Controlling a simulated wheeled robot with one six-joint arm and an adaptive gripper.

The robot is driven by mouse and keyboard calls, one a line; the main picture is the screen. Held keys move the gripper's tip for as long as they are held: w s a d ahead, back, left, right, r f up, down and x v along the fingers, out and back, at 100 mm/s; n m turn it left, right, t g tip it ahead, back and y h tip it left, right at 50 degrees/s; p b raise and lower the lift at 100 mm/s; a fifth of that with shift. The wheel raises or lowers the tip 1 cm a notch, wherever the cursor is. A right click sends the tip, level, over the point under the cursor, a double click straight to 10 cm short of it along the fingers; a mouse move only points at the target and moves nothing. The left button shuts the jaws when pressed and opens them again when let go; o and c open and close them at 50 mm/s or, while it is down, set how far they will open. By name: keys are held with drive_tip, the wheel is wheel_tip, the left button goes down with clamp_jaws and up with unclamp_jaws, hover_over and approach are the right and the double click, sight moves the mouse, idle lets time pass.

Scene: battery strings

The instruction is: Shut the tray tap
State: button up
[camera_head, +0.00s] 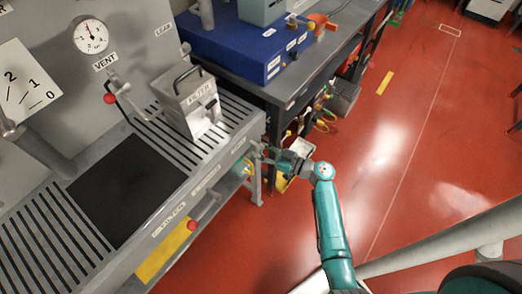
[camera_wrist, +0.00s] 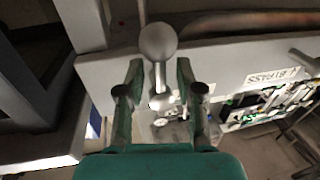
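In the wrist view a grey lever with a ball end (camera_wrist: 158,42) stands at the front face of the bench. My gripper (camera_wrist: 160,77) is open, with one finger on each side of the lever's stem. Gaps show between the stem and both fingers. No readable label shows whether this lever is the tray tap. In the head view my gripper (camera_head: 268,154) is at the right end of the slotted bench's front edge (camera_head: 205,186). The lever is too small to make out there. A red-knobbed lever (camera_head: 192,225) sits farther left along that front edge.
A grey filter box (camera_head: 190,105) stands on the bench beside a black mat (camera_head: 126,190). Another red knob (camera_head: 109,98) is below the vent gauge (camera_head: 91,36). A blue case (camera_head: 245,45) sits on the table behind. The red floor is open at right.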

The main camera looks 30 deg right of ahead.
drive_tip(key=c, duration=0.7)
drive_tip(key=shift+r, duration=0.1)
